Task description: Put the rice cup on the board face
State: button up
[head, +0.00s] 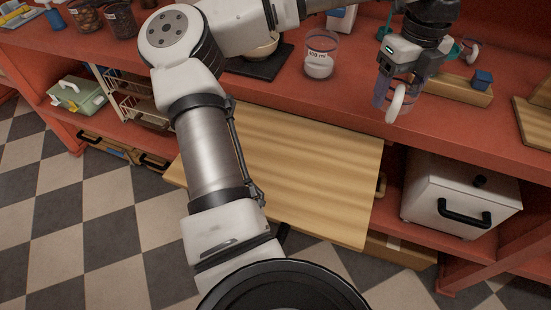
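A clear cup with white contents and a "500 ml" mark (320,56), which looks like the rice cup, stands upright on the red counter, behind the board. The board (300,165) is a pale wooden panel sticking out from below the counter top; its visible face is bare, and my arm covers part of its left side. My gripper (394,100) points down near the counter's front edge, to the right of the cup and apart from it. A small white rounded piece shows at its fingertips; I cannot tell whether it is held or part of the gripper.
A dark board with a bowl (263,48) sits left of the cup, partly behind my arm. A wooden block (458,90) with a small blue cube (482,79) lies right of my gripper. A white box with a black handle (458,193) stands on the lower right shelf.

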aim_at(271, 173)
jog(key=k+u, duration=0.15)
jog(key=u, duration=1.95)
jog(key=k+l+u, duration=0.15)
jog(key=l, duration=0.2)
jog(key=k+l+u, duration=0.15)
jog(key=l, duration=0.15)
jog(key=k+l, duration=0.2)
jog(key=l, duration=0.2)
jog(key=k+l, duration=0.2)
jog(key=l, duration=0.15)
jog(key=k+l, duration=0.25)
jog(key=l, duration=0.15)
jog(key=k+l, duration=0.2)
jog(key=l, duration=0.2)
